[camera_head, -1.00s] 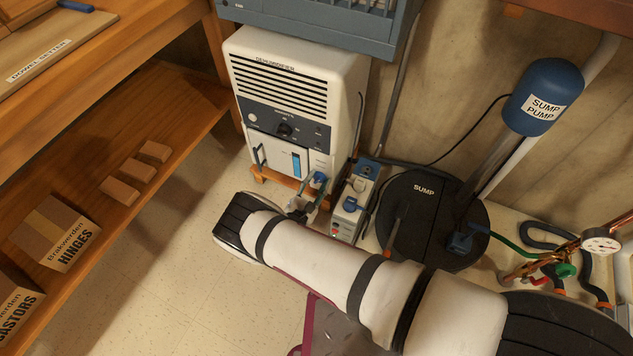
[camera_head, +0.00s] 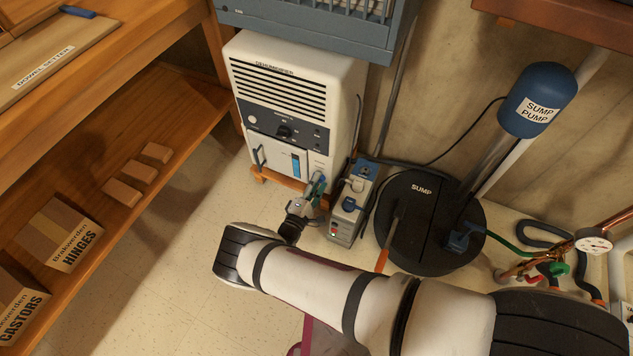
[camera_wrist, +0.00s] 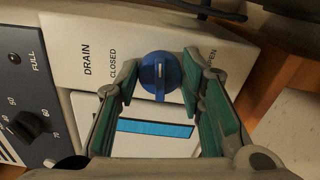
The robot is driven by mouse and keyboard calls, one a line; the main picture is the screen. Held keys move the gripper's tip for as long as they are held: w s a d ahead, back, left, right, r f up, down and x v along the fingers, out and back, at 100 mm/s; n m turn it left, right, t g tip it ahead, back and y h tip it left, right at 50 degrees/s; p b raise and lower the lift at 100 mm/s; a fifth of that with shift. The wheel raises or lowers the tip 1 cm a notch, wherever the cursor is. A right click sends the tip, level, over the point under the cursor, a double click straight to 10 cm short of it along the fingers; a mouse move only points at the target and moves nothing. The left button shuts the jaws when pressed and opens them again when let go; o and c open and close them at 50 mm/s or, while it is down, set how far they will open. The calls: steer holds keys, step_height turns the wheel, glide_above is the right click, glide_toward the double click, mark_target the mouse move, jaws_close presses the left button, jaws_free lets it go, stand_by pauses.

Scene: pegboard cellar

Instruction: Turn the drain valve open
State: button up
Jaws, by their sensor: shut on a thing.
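The drain valve is a round blue knob (camera_wrist: 160,74) with a pale mark, on the white panel of the dehumidifier (camera_head: 292,95). In the wrist view it sits between the printed words CLOSED and OPEN, and its mark stands nearly upright in the picture. My gripper (camera_head: 316,189) is at the lower right of the dehumidifier's front. In the wrist view its green-padded fingers stand on either side of the knob, shut on it. In the head view my gripper hides the knob.
A grey box with a blue top (camera_head: 352,202) stands close to the right of my gripper. The round black sump lid (camera_head: 415,250) and sump pump (camera_head: 538,98) are farther right. A wooden shelf (camera_head: 95,150) stands at left. The floor between is clear.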

steer(key=shift+m, duration=0.8)
steer(key=shift+f, duration=0.1)
steer(key=o, duration=1.1)
steer(key=v, duration=1.2)
